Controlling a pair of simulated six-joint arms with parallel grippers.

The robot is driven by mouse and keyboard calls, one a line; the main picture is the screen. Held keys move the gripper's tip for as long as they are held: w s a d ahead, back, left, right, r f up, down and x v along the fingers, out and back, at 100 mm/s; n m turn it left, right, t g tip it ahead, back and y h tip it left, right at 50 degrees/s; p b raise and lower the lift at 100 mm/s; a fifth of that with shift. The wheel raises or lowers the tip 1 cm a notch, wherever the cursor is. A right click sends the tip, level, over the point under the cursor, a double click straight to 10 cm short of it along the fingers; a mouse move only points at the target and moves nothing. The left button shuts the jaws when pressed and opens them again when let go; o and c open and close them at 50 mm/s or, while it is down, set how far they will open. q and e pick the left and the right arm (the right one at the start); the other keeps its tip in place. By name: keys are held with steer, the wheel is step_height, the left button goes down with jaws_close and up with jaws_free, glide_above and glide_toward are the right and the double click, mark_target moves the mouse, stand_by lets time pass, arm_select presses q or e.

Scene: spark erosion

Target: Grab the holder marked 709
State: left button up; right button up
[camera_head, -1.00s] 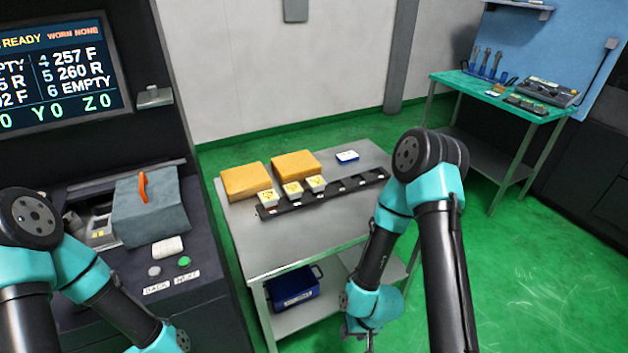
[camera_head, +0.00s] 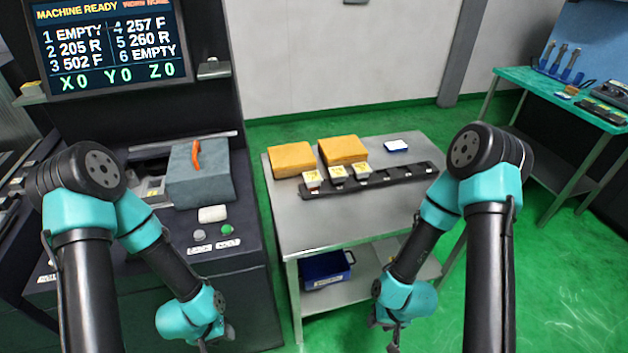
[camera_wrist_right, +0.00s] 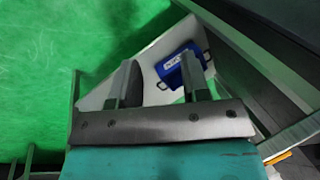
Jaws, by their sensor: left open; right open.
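Three small pale holders with yellow tops stand in a dark rack (camera_head: 390,177) on the metal table: a left one (camera_head: 312,180), a middle one (camera_head: 337,173) and a right one (camera_head: 362,172). Their markings are too small to read, so I cannot tell which is 709. My left gripper (camera_head: 207,345) hangs low in front of the machine, away from the holders. My right gripper (camera_head: 393,343) hangs in front of the table, below its top. In the right wrist view its open fingers (camera_wrist_right: 160,65) have nothing between them in contact.
Two yellow-orange boxes (camera_head: 291,160) (camera_head: 343,150) and a blue-white item (camera_head: 396,146) lie behind the rack. A blue bin (camera_head: 327,270) sits on the lower shelf. The machine's screen (camera_head: 108,45) lists slots, with 709 not among them. A green-topped bench (camera_head: 560,95) stands at right.

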steer(key=shift+o, duration=0.4)
steer(key=o, duration=0.9)
steer(key=shift+w, duration=0.1)
